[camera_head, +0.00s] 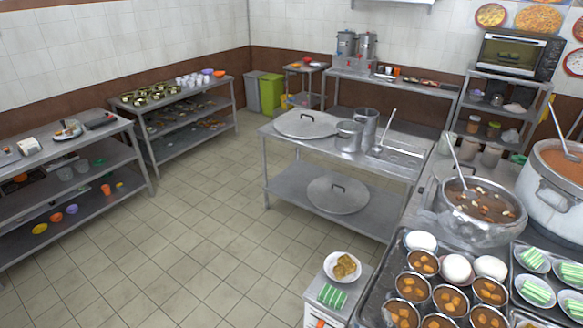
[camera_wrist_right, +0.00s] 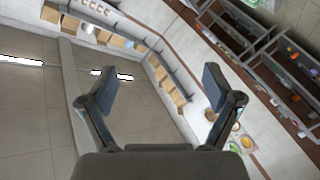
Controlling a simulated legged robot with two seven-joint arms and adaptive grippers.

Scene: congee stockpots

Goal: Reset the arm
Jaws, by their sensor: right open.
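My right gripper (camera_wrist_right: 160,84) shows in the right wrist view. Its two dark fingers are spread wide apart, with nothing between them. I cannot make out either gripper clearly in the head view, and my left gripper is not seen.
A stew pot (camera_head: 480,212) with a ladle and a larger pot (camera_head: 553,180) stand at right. Filled cups and plates crowd the front right. A steel table (camera_head: 350,155) holds lids and pots. The tiled floor (camera_head: 190,230) at centre left is clear.

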